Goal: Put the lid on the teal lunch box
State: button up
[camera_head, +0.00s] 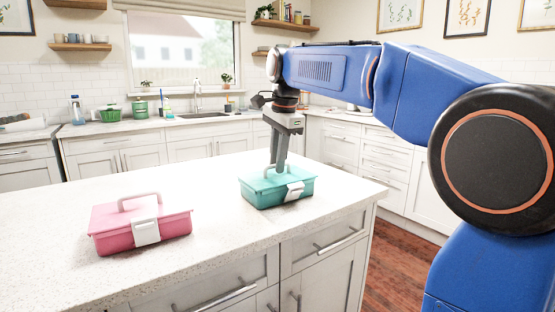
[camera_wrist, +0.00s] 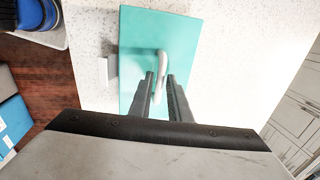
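The teal lunch box (camera_head: 272,198) stands upright on the white counter island, with a white latch (camera_head: 294,191) on its front. Its teal lid (camera_head: 258,182) lies on top and looks level; whether it is fully seated I cannot tell. The lid's pale handle (camera_wrist: 161,62) stands up from the middle of the lid. My gripper (camera_head: 276,170) points down over the lid, its fingertips at the handle. In the wrist view, my gripper's fingers (camera_wrist: 161,78) are apart on either side of the handle, with teal showing between. Parts of the handle are hidden by the fingers in the head view.
A closed pink lunch box (camera_head: 110,232) with a handle and white latch stands to the left on the same island (camera_head: 60,275). The counter between the two boxes is clear. The island's right edge is close to the teal box. A sink counter (camera_head: 150,127) runs behind.

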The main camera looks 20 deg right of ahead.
jog(key=shift+o, duration=0.9)
jog(key=s+r, duration=0.3)
jog(key=r, duration=1.4)
jog(key=shift+d, duration=0.45)
jog(key=shift+s, duration=0.2)
jog(key=s+d+f+n+t, duration=0.1)
jog(key=s+f+n, duration=0.4)
jog(key=s+f, duration=0.5)
jog(key=s+d+f+n, duration=0.3)
jog(key=s+f, duration=0.6)
jog(key=f, duration=0.9)
jog(key=s+d+f+n+t, duration=0.1)
jog(key=s+d+f+n, duration=0.1)
jog(key=s+f+n, duration=0.4)
jog(key=s+f, duration=0.4)
jog(key=f, duration=0.5)
jog(key=shift+s+n+t+h, duration=0.3)
jog(key=shift+n, duration=0.1)
jog(key=shift+s+d+r, duration=0.1)
